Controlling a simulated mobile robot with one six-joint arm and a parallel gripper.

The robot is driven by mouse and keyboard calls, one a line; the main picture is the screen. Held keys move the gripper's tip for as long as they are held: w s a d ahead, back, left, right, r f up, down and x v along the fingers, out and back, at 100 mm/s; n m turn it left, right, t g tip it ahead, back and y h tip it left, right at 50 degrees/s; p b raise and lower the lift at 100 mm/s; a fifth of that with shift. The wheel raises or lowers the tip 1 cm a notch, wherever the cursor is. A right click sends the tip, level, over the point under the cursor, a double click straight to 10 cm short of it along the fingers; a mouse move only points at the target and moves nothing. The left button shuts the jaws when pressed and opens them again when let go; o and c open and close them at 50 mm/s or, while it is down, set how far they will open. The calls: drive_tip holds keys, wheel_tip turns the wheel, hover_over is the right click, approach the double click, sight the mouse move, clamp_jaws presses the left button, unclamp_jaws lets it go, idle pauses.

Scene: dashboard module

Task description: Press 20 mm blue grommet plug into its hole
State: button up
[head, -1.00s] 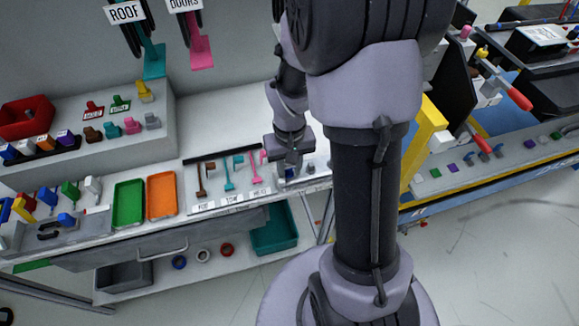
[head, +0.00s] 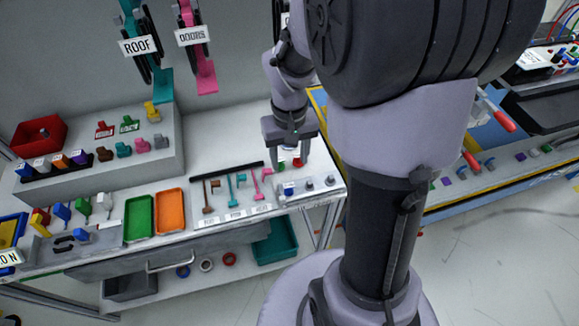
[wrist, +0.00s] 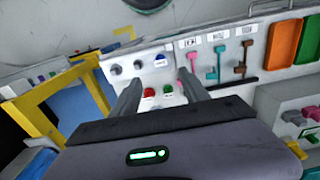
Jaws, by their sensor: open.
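My gripper (head: 290,158) is open and empty, pointing down over the right end of the white bench. It also shows open in the wrist view (wrist: 161,84). In that view, a red piece (wrist: 149,92) and a green piece (wrist: 168,89) appear between the fingers. In front of them is a pale holder (head: 320,191) with grey round knobs (head: 309,184) and a small blue-marked piece (head: 289,187), which also shows in the wrist view (wrist: 160,59). I cannot tell whether this blue piece is the grommet plug or a label. I cannot make out its hole.
Left of the holder lie hooked tools (head: 232,188) on a labelled board. Green (head: 139,218) and orange (head: 170,211) trays follow. A raised shelf (head: 160,170) bears small coloured pieces. At right, another bench carries small blue and purple pieces (head: 461,172).

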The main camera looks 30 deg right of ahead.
wheel_tip(320, 180, up, 4)
drive_tip(key=shift+p, duration=0.45)
drive_tip(key=s+a+r+m+t+y+b, duration=0.1)
drive_tip(key=s+a+r+t, duration=0.4)
drive_tip(key=s+a+r, duration=0.6)
drive_tip(key=a+y, duration=0.1)
drive_tip(key=a, duration=0.2)
drive_tip(key=shift+s+a+r+t, duration=0.2)
drive_tip(key=shift+a+t, duration=0.1)
drive_tip(key=shift+t, duration=0.1)
